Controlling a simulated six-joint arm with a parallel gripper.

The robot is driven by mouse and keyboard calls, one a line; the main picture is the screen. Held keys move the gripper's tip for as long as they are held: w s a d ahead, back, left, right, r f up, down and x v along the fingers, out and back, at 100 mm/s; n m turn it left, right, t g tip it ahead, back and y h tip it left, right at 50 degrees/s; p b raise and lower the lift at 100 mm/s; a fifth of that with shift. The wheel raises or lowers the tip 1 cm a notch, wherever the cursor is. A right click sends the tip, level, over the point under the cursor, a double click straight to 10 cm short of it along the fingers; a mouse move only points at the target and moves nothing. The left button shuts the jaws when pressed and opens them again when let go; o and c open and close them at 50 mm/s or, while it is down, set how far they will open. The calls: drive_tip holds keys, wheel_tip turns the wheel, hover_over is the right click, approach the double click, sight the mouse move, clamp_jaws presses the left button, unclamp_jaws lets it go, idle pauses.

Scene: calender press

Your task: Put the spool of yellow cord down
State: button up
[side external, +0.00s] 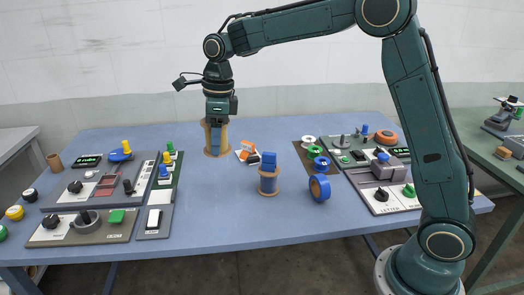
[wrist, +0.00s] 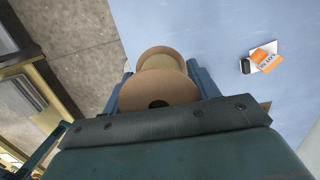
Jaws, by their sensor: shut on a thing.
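The spool of yellow cord (side external: 214,148) has tan flanges and is upright near the back of the blue table (side external: 220,225). My gripper (side external: 216,122) points down and is shut on it from above. In the wrist view the spool's tan flange (wrist: 158,88) shows between the two blue-grey fingers (wrist: 160,92), with a pale yellowish band beyond it. The spool's lower flange is at or just above the table; I cannot tell whether it touches. Part of the spool is hidden by the fingers.
A spool with blue cord (side external: 268,184) stands mid-table, beside a blue roll (side external: 319,188). An orange-and-white sign (side external: 248,151) is just right of my gripper. Control panels (side external: 100,190) fill the left side; more are at right. The front middle is clear.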

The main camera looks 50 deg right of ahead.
wheel_tip(320, 180, down, 20)
drive_tip(key=shift+r, duration=0.1)
idle(1.0)
drive_tip(key=o, duration=1)
drive_tip(key=shift+f, duration=0.2)
drive_tip(key=shift+o, duration=0.2)
wheel_tip(320, 180, up, 12)
drive_tip(key=s+d, duration=0.1)
drive_tip(key=shift+r, duration=0.15)
